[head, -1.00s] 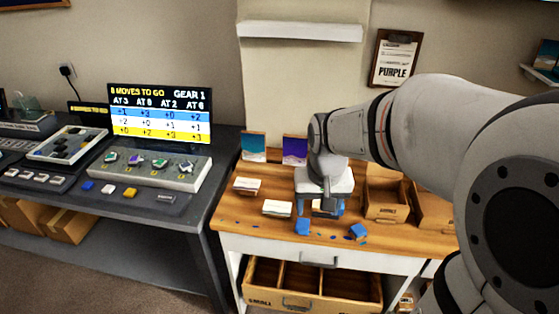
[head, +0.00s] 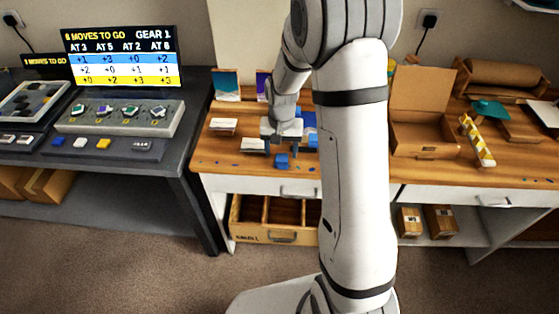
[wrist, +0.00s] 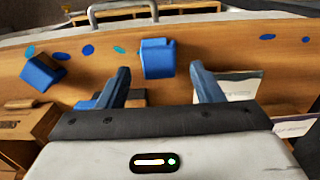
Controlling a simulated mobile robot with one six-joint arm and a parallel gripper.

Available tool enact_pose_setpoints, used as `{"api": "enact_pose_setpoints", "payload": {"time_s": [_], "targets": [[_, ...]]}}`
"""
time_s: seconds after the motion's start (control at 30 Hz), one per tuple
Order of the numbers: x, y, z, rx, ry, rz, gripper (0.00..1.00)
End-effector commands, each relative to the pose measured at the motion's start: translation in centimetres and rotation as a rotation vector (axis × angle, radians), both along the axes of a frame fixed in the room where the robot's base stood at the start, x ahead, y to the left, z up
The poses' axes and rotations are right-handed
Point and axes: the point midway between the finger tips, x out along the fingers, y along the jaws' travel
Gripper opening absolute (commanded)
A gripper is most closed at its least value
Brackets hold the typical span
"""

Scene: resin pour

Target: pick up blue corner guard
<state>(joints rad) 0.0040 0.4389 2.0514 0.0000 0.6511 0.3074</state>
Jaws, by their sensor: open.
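A blue corner guard (head: 282,161) lies on the wooden worktop near its front edge. In the wrist view, a blue corner guard (wrist: 157,58) appears between and just beyond the fingertips. My gripper (wrist: 160,70) is open and holds nothing. In the head view my gripper (head: 283,146) hangs over the worktop, just behind the blue corner guard. A second blue corner guard (wrist: 42,72) lies tilted at the left of the wrist view, outside the fingers. My arm hides that part of the worktop in the head view.
Blue drops dot the worktop's front edge. A drawer handle (wrist: 122,10) shows in the wrist view.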

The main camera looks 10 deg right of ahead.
Motion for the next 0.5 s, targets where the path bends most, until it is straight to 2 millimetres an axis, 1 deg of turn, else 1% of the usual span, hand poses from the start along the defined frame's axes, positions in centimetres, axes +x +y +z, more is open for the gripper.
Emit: {"api": "enact_pose_setpoints", "payload": {"time_s": [0.03, 0.1, 0.2, 0.3, 0.47, 0.5], "targets": [[-0.5, 0.0, -0.8, 0.000, 0.006, 0.000, 0.60], [-0.4, -0.1, -1.8, 0.000, 0.004, 0.000, 0.60], [-0.4, -0.1, -2.7, 0.000, 0.002, 0.000, 0.60], [-0.4, -0.1, -3.0, 0.000, 0.001, 0.000, 0.60], [-0.4, -0.1, -3.0, 0.000, 0.000, -0.001, 0.60], [-0.4, -0.1, -3.0, 0.000, 0.000, -0.001, 0.58]]}}
